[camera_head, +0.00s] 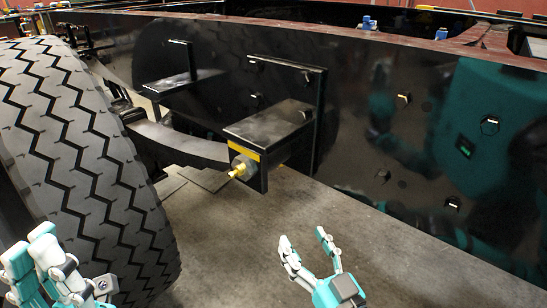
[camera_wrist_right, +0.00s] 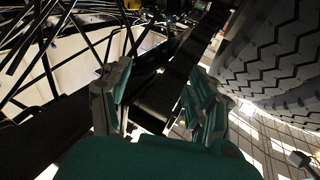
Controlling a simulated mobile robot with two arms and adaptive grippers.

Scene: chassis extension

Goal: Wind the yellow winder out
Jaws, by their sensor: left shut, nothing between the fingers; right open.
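The yellow winder (camera_head: 238,171) is a small yellow shaft with a grey nut-like collar. It sticks out of the end of a black bracket (camera_head: 268,120) on the chassis side, under a yellow strip. My right gripper (camera_head: 303,240) is open and empty, in front of and below the winder to its right, clearly apart from it. My right fingers also show in the right wrist view (camera_wrist_right: 160,95); I cannot make out the winder there. My left gripper (camera_head: 42,250) is shut and empty at the lower left, in front of the tyre and far from the winder.
A large tyre (camera_head: 75,150) stands left of the bracket and also fills the right of the wrist view (camera_wrist_right: 275,60). The glossy black chassis rail (camera_head: 365,120) runs along the right, with bolts on it. The grey floor (camera_head: 225,240) between is clear.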

